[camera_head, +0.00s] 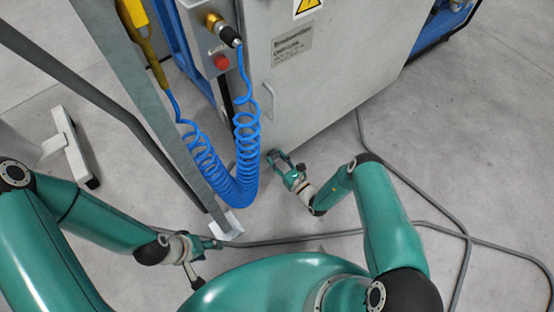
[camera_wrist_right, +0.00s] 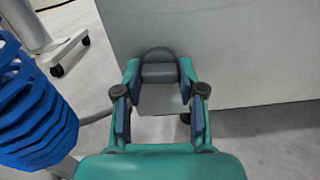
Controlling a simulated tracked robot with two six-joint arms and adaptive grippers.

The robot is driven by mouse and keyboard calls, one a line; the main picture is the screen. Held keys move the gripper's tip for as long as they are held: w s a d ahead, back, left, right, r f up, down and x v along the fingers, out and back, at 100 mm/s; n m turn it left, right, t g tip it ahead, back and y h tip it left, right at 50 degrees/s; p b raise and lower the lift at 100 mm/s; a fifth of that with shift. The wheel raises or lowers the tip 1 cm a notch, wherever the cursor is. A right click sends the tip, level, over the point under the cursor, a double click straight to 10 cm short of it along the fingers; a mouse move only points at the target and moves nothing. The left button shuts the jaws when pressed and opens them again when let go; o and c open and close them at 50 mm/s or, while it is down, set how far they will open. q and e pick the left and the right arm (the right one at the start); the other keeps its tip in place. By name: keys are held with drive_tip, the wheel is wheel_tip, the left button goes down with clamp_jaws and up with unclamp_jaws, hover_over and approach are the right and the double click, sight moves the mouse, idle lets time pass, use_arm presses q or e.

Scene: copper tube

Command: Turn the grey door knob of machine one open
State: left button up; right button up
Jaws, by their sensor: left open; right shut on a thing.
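The grey door knob (camera_wrist_right: 158,72) sits low on the door of the pale machine (camera_head: 335,65), near the door's lower edge. My right gripper (camera_wrist_right: 158,80) has one finger on each side of the knob and is shut on it. In the head view my right gripper (camera_head: 279,162) is at the bottom corner of the machine door, and its fingers hide most of the knob. My left gripper (camera_head: 207,262) is open and empty at the lower left, well away from the machine.
A coiled blue hose (camera_head: 245,150) hangs left of the door and shows large in the wrist view (camera_wrist_right: 30,110). A grey post (camera_head: 165,120) stands between my arms. A grey cable (camera_head: 420,205) crosses the floor. Open floor (camera_head: 480,120) lies at right.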

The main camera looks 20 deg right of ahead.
drive_tip(key=shift+d+f+m+b, duration=0.1)
drive_tip(key=shift+m+b, duration=1.5)
drive_tip(key=shift+m, duration=2.6)
drive_tip(key=shift+f+m+b, duration=0.1)
drive_tip(key=shift+m+b, duration=1.45)
drive_tip(key=shift+m, duration=2.65)
drive_tip(key=o, duration=1.1)
drive_tip(key=shift+o, duration=0.2)
drive_tip(key=shift+r, duration=0.1)
